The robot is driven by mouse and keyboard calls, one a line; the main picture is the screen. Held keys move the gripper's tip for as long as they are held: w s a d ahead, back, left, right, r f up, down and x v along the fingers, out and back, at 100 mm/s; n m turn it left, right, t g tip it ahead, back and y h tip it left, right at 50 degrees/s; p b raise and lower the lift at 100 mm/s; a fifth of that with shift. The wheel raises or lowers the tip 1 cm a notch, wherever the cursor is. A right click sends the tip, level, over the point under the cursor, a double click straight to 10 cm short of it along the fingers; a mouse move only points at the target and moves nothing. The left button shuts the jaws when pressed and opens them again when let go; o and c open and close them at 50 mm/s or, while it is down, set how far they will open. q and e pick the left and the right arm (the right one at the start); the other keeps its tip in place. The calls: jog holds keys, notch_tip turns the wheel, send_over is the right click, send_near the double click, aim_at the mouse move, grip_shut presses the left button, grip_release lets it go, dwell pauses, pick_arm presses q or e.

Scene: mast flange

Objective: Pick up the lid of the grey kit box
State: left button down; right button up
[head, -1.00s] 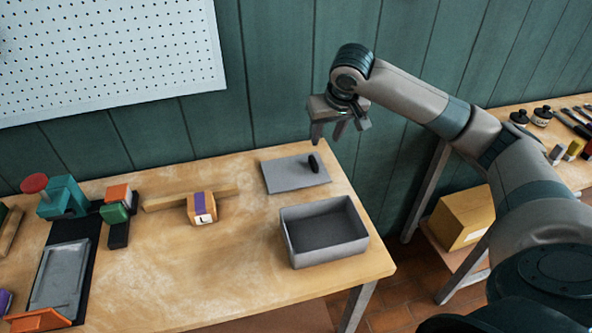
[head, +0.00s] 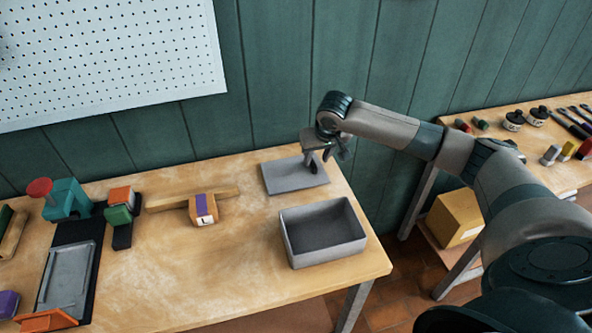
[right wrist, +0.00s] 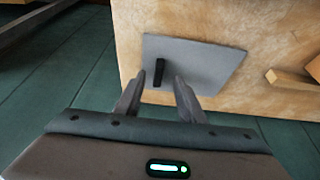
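The lid (head: 288,178) is a flat grey plate lying on the wooden table at the back right. A black upright handle (right wrist: 159,72) stands on it and is partly hidden by my gripper in the head view. The grey kit box (head: 325,256) stands open and empty in front of the lid. My right gripper (head: 317,163) is over the lid's handle end. In the right wrist view its two fingers (right wrist: 158,88) are apart, with the handle showing between them, nearer the left finger. I cannot tell whether they touch it. My left gripper is in neither view now.
A wooden piece with a purple-striped block (head: 204,208) lies left of the lid. A teal clamp (head: 66,199) and a grey tray (head: 68,279) are at the far left. A side table with jars and a cardboard box (head: 456,216) stands at the right.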

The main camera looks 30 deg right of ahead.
aim_at(313, 163)
jog(key=shift+w+f, duration=0.1)
jog(key=shift+f, duration=0.15)
jog(key=shift+w+d+f+p, duration=0.15)
jog(key=shift+w+f+p, duration=0.2)
jog(key=shift+w+p, duration=0.15)
jog(key=x, duration=0.1)
jog(key=p+x, duration=0.1)
jog(key=shift+w+d+f, duration=0.15)
jog(key=shift+w+f, duration=0.15)
jog(key=shift+w, duration=0.1)
jog(key=shift+w+f, duration=0.2)
jog(key=shift+f, duration=0.4)
jog(key=shift+c, duration=0.6)
grip_shut()
